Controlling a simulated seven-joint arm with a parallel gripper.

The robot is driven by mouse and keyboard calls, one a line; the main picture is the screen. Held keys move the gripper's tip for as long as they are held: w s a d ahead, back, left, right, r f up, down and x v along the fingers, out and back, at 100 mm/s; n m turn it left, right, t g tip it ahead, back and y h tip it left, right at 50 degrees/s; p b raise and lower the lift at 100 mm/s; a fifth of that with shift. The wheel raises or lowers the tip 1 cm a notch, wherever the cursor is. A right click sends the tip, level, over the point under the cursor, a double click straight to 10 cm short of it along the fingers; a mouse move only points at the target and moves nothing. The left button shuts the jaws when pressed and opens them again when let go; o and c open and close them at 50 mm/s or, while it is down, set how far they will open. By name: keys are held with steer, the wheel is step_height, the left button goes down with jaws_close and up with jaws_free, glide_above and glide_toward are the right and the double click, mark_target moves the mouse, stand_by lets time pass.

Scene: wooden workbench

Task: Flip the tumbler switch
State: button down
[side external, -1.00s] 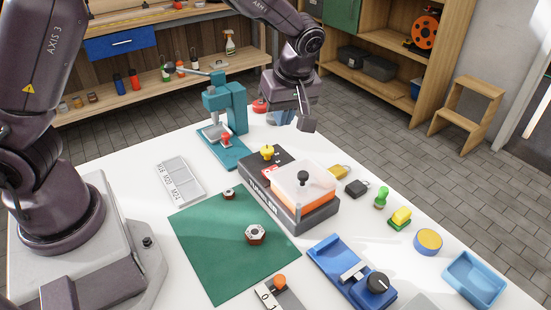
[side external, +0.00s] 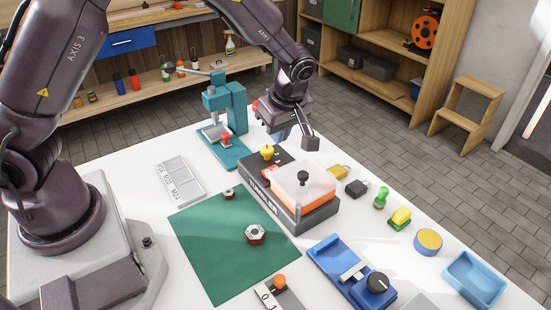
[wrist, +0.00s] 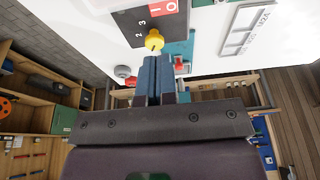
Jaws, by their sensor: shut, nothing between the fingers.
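A grey plate (side external: 262,301) marked 0 and 1, with an orange-tipped part (side external: 279,281), lies at the front edge of the side view, partly cut off. It looks like the tumbler switch. A black and orange machine (side external: 297,212) stands mid-bench with a yellow knob (side external: 267,152) and a red rocker marked I and O. In the wrist view the yellow knob (wrist: 154,41) is just beyond my fingertips and the red rocker (wrist: 163,8) is behind it. My gripper (wrist: 156,60) is shut and empty. In the side view my gripper (side external: 282,137) is above the machine's far end; contact cannot be told.
A teal press (side external: 228,115) stands left of my gripper. A green mat (side external: 225,245) holds two nuts. A padlock, a green figure, a blue fixture (side external: 345,265) and a blue tray (side external: 474,278) lie to the right. A grey marked tray (side external: 179,180) lies left.

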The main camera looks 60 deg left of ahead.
mark_target(273, 168)
steer(key=x, duration=0.5)
steer(key=d+x, duration=0.1)
steer(key=x, duration=0.2)
steer(key=shift+f, duration=0.35)
